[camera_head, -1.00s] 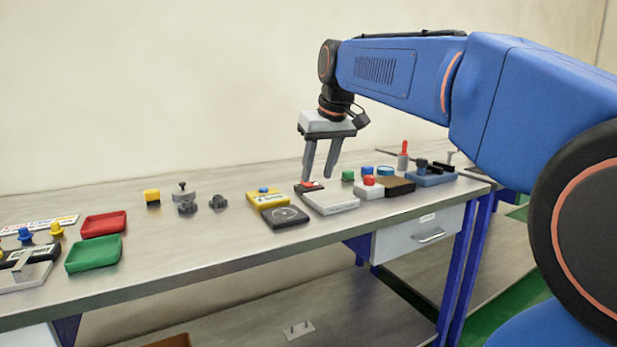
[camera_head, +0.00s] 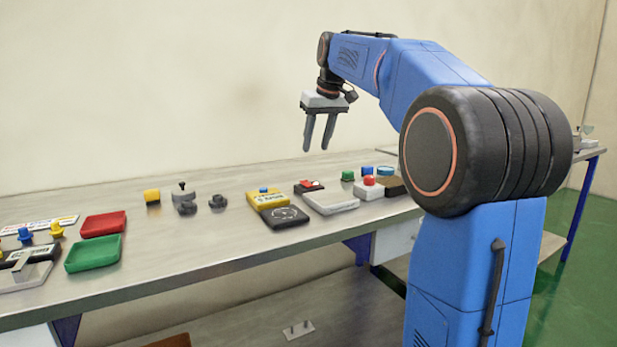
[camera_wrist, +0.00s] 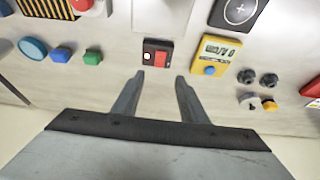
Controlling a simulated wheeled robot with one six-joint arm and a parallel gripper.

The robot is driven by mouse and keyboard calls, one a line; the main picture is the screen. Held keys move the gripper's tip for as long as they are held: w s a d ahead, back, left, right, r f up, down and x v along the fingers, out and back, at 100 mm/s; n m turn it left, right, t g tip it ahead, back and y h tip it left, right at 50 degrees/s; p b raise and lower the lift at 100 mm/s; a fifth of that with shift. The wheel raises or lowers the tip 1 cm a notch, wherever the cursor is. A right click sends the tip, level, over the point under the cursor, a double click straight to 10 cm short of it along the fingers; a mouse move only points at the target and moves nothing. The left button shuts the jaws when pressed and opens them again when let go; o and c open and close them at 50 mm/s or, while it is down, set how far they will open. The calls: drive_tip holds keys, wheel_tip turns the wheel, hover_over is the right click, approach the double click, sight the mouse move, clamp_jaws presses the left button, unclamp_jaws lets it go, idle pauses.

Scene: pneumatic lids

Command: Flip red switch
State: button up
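The red switch (camera_head: 309,185) is a red rocker on a small dark block, behind a pale grey box on the workbench. It also shows in the wrist view (camera_wrist: 158,57), beyond and between my fingertips, with a white spot beside the red part. My gripper (camera_head: 314,148) hangs fingers down above the bench, above and apart from the switch. In the wrist view the two fingers (camera_wrist: 160,78) are spread with nothing between them. The gripper is open and empty. Nothing hides the switch in either view.
A yellow meter (camera_head: 266,199) and a black dial box (camera_head: 285,217) stand left of the switch. The pale grey box (camera_head: 331,202) lies in front. A red button box (camera_head: 367,187) and green button (camera_head: 347,175) stand right.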

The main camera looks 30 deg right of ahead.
sight(307, 183)
drive_tip(key=x, duration=1.3)
drive_tip(key=shift+r, duration=0.1)
clamp_jaws()
